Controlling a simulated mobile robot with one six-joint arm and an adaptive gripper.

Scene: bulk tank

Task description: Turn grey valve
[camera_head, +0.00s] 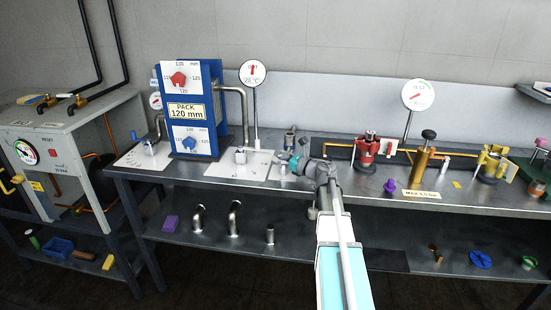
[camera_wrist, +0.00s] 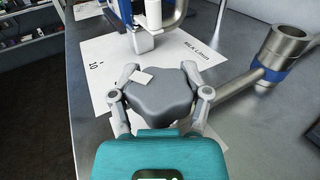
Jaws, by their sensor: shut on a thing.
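The grey valve (camera_wrist: 158,98) is a lobed grey knob with a small white mark on its top edge, in the middle of the wrist view. My gripper (camera_wrist: 160,82) has one finger on each side of the knob and is shut on it. A white plate (camera_wrist: 100,62) with "MILK L/min" and "10" printed on it lies under the valve. In the head view my gripper (camera_head: 292,163) is at the bench, by the white plates, and its body and arm mostly hide the knob there.
In the wrist view a metal pipe with a blue collar (camera_wrist: 266,76) stands close on the right. A blue PACK panel (camera_head: 188,110) and a bent steel pipe (camera_head: 243,105) stand left of my gripper. The red valve (camera_head: 367,150) and a brass cylinder (camera_head: 420,165) stand to the right.

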